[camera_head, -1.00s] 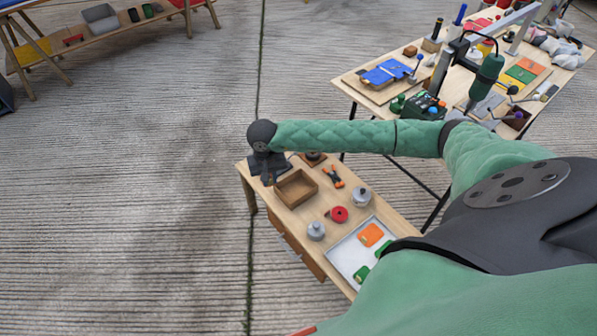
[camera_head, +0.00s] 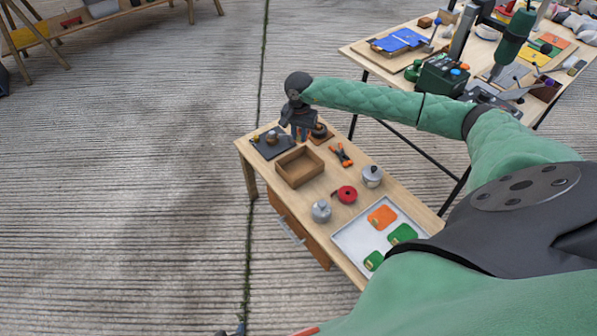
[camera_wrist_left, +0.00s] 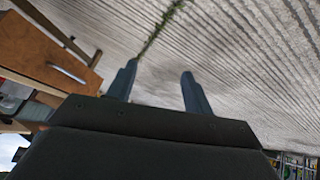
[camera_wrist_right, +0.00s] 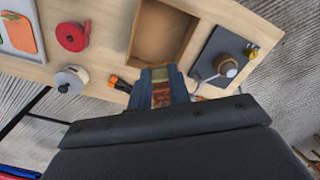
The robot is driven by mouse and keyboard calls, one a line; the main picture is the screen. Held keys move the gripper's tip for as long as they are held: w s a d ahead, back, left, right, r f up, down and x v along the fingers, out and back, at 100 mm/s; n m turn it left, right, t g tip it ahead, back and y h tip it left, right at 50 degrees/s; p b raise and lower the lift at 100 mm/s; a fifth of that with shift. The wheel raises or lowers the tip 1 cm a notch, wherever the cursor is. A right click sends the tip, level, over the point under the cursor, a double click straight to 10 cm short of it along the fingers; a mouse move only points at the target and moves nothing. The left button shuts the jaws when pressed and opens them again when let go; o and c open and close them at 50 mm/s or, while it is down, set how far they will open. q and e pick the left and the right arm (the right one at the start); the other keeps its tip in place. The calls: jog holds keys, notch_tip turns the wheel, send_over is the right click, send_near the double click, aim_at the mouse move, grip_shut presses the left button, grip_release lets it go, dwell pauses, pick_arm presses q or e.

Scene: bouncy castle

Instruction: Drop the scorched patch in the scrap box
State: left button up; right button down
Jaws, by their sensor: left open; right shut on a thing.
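The scorched patch (camera_wrist_right: 162,92) is a small piece with an olive-green end and a charred red-brown part. My right gripper (camera_wrist_right: 161,72) is shut on it. In the head view my right gripper (camera_head: 301,132) is beyond the far edge of an open wooden box (camera_head: 283,179), which I take as the scrap box. The box also shows in the right wrist view (camera_wrist_right: 188,22), just past the fingertips; its visible floor is empty. My left gripper (camera_wrist_left: 158,85) is open and empty over the concrete floor, away from the table.
The small table (camera_head: 335,220) also holds a dark mat (camera_head: 265,150) with a knobbed tool, orange-handled pliers (camera_head: 341,154), a red tape roll (camera_head: 346,194), two grey metal pots and a white tray (camera_head: 352,240) with orange and green patches. A cluttered bench stands at the back right.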

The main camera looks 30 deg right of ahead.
aim_at(299, 141)
notch_tip(299, 141, down, 4)
jog(key=shift+r+b, duration=0.25)
jog(key=shift+b, duration=0.2)
pick_arm(q)
jog(key=shift+t, duration=0.3)
jog(key=shift+s+f, duration=0.2)
jog(key=shift+f, duration=0.95)
jog(key=shift+s+f, duration=0.15)
jog(key=shift+f, duration=0.95)
pick_arm(e)
jog(key=shift+f, duration=1)
jog(key=c, duration=1.2)
grip_release()
jog(key=shift+c, duration=0.2)
jog(key=shift+r+b, duration=0.5)
jog(key=shift+r, duration=3.4)
pick_arm(q)
jog(key=shift+a+f, duration=0.1)
jog(key=shift+f, duration=0.15)
